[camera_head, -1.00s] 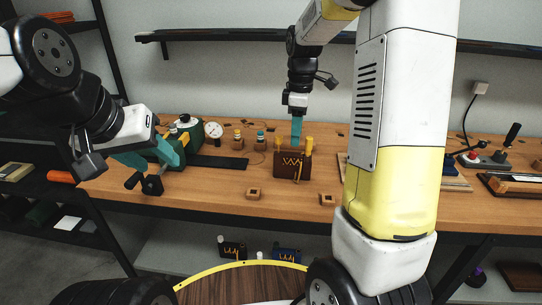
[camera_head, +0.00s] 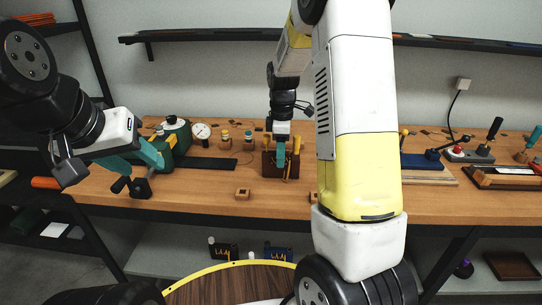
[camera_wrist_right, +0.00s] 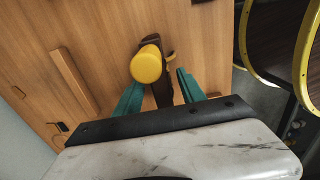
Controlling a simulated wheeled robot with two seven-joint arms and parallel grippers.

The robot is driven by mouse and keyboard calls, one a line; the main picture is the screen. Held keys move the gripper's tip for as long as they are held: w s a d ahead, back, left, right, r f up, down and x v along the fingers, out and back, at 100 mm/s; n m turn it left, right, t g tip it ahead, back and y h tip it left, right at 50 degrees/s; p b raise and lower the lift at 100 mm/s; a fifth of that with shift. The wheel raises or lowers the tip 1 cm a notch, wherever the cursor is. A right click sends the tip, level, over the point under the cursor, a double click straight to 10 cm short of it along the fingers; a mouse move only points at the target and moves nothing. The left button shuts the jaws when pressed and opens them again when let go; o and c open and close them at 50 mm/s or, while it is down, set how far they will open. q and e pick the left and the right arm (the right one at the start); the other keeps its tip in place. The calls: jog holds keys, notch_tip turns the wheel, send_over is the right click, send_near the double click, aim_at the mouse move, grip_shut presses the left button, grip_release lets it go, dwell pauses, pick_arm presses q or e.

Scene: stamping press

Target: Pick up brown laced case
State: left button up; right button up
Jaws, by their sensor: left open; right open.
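The brown laced case (camera_head: 269,168) stands upright on the wooden workbench, with yellow-orange lacing and yellow handles rising from it. My right gripper (camera_head: 281,158) points down at the case and covers part of its face in the head view. In the right wrist view, the teal fingers of this gripper (camera_wrist_right: 157,90) are apart, one on each side of the case's narrow brown edge (camera_wrist_right: 162,92). A yellow round handle end shows close to the camera there. I cannot tell whether the fingers touch the case. My left gripper (camera_head: 138,163) is open and empty at the bench's left.
A green machine (camera_head: 172,138) and a round dial gauge (camera_head: 201,131) stand left of the case. A small wooden block (camera_head: 242,194) lies in front. Trays and a lever box (camera_head: 468,154) are on the right. Two laced cases sit on the shelf below.

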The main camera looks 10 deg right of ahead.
grip_shut()
jog(key=shift+r, duration=0.2)
